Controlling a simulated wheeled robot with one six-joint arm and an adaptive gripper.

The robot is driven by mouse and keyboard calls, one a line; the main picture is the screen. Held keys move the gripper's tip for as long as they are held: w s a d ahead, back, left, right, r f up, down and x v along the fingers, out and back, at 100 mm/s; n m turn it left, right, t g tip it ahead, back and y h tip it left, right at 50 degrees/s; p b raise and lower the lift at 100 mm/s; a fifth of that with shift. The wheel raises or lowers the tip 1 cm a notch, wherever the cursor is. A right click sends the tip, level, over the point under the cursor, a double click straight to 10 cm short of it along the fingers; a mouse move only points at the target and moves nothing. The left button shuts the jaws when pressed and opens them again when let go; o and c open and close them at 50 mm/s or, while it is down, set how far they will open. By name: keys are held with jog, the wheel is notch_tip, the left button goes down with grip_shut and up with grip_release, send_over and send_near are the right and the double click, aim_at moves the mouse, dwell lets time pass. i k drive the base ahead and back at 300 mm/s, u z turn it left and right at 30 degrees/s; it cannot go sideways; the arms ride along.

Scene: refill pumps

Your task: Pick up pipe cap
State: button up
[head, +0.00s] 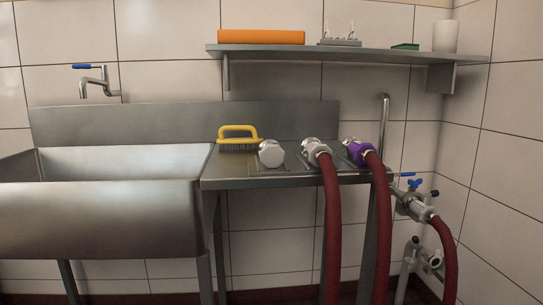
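A pale grey, round, knobbed piece that looks like the pipe cap (271,153) is on the steel counter (235,174), just right of a yellow-handled brush (238,137). Its round face is turned toward me. I cannot tell whether it lies loose or sits on a fitting behind it. My gripper is not in view.
Right of the cap, a grey coupling (315,150) and a purple coupling (358,151) carry red hoses over the counter's front edge. A deep steel sink (110,220) is at left. A wall shelf (380,56) hangs above. Valves (417,205) are at right.

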aim_at(273, 156)
jog(key=u, duration=1.65)
jog(key=i, duration=1.1)
jog(key=z, duration=3.15)
